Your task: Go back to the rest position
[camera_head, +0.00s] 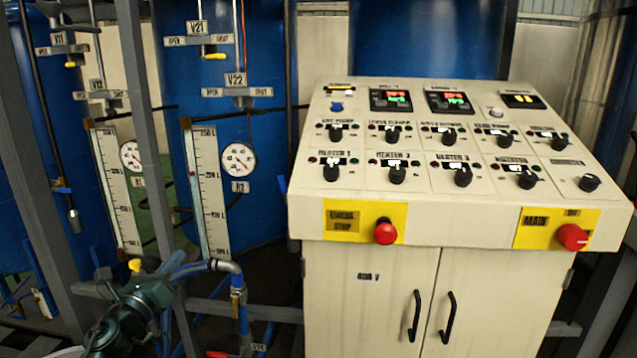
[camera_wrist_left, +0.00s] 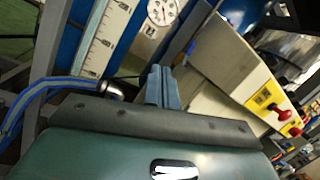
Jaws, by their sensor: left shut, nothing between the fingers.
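My left gripper (camera_head: 174,264) shows at the lower left of the head view, with its dark green body in front of the frame and pipework. In the left wrist view its blue-grey fingers (camera_wrist_left: 163,88) are together, shut and with nothing held. A blue pipe with a metal elbow (camera_head: 225,266) is close by in the picture; I cannot tell whether they touch. My right gripper is not in view.
The cream control cabinet (camera_head: 368,292) stands to the right, with knobs, displays, a red emergency stop button (camera_head: 385,232) and a red main switch (camera_head: 572,237). Grey frame posts (camera_head: 150,150), scales, gauges and blue tanks (camera_head: 410,40) stand behind and to the left.

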